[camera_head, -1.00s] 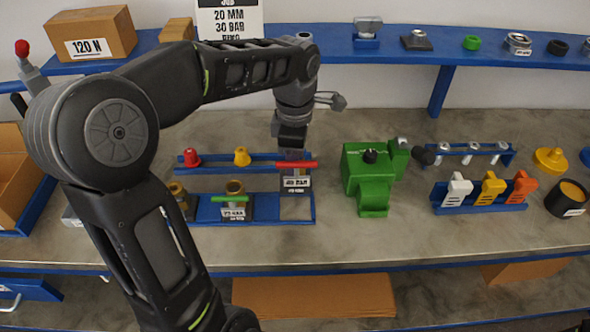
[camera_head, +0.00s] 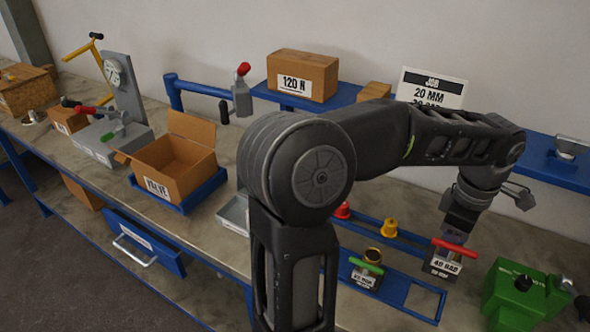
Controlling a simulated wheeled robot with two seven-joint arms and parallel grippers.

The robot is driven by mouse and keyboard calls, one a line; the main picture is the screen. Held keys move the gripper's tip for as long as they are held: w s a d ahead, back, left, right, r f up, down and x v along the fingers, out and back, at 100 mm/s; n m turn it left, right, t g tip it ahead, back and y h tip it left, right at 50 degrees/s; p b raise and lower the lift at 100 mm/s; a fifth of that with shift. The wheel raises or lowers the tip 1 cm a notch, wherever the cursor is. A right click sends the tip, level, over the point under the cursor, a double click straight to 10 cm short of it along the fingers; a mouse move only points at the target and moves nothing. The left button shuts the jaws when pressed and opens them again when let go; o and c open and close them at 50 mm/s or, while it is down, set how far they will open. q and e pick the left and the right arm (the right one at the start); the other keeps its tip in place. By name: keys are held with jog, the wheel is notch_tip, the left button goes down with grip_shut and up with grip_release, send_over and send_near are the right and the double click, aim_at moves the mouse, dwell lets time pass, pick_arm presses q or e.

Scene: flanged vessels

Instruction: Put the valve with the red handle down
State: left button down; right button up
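The valve with the red handle (camera_head: 445,262), its label reading 40 BAR, hangs at the lower right, under my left gripper (camera_head: 457,228). The gripper points down and appears shut on the valve's top; the fingertips are too small to see clearly. The valve looks held over the back of the blue rack's right end (camera_head: 437,308), where an open slot shows. A valve with a green handle (camera_head: 366,272) stands in the same rack to the left. My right gripper is out of view.
An open cardboard box labelled VALVE (camera_head: 160,188) sits in a blue tray (camera_head: 196,200) at left centre. A grey fixture (camera_head: 105,140) with a gauge stands further left. A green block (camera_head: 515,300) is right of the valve. A blue shelf (camera_head: 550,170) runs behind.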

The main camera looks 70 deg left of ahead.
aim_at(452, 258)
pick_arm(q)
jog(key=shift+r, duration=0.75)
jog(key=shift+w+d+f+b, duration=0.15)
jog(key=shift+w+f+b, duration=0.1)
jog(key=shift+f, duration=0.6)
jog(key=shift+w+d+f+b, duration=0.2)
jog(key=shift+f+b, duration=0.1)
jog(key=shift+f, duration=0.6)
jog(key=shift+w+d+f+b, duration=0.1)
jog(key=shift+w+f+b, duration=0.15)
jog(key=shift+f, duration=0.6)
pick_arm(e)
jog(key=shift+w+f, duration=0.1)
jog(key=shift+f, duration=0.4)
pick_arm(q)
jog(key=shift+s, duration=0.1)
